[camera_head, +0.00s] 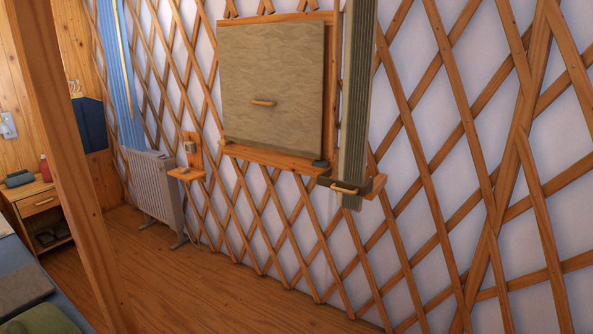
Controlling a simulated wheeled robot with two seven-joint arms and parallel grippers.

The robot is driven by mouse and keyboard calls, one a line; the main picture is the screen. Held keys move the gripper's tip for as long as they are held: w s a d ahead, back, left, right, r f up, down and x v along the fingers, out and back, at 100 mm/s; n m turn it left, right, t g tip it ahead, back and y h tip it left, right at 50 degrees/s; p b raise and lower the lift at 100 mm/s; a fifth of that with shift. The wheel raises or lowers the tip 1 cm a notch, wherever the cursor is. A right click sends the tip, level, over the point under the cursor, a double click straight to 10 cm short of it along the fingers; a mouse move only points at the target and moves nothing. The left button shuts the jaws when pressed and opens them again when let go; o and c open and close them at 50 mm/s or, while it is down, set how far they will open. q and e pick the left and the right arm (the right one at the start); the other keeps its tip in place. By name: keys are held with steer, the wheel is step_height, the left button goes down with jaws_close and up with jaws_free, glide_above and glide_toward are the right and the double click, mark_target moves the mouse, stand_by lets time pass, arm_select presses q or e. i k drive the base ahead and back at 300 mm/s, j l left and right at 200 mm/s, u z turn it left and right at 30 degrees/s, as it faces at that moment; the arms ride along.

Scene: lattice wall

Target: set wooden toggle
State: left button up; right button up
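A second wooden toggle (345,188) is near the foot of a narrow ribbed grey-green strip (356,100) hanging right of the panel. It is by a small wooden bracket (376,186). I cannot tell whether this toggle passes through a loop or just rests there. Neither of my grippers is in view.
A wooden ledge (270,159) runs under the panel, with a small dark object (320,163) at its right end. A wooden post (68,150) stands close at left. A white radiator (155,187) and a nightstand (40,207) are behind it. The floor (200,290) below the panel is clear.

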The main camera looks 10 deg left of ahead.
mark_target(221, 142)
steer(key=i+j+u, duration=0.1)
steer(key=i+j, duration=0.15)
steer(key=i, duration=0.55)
steer(key=i+j+u, duration=0.1)
steer(key=i, duration=0.75)
steer(key=i+j+u, duration=0.1)
steer(key=i, duration=0.75)
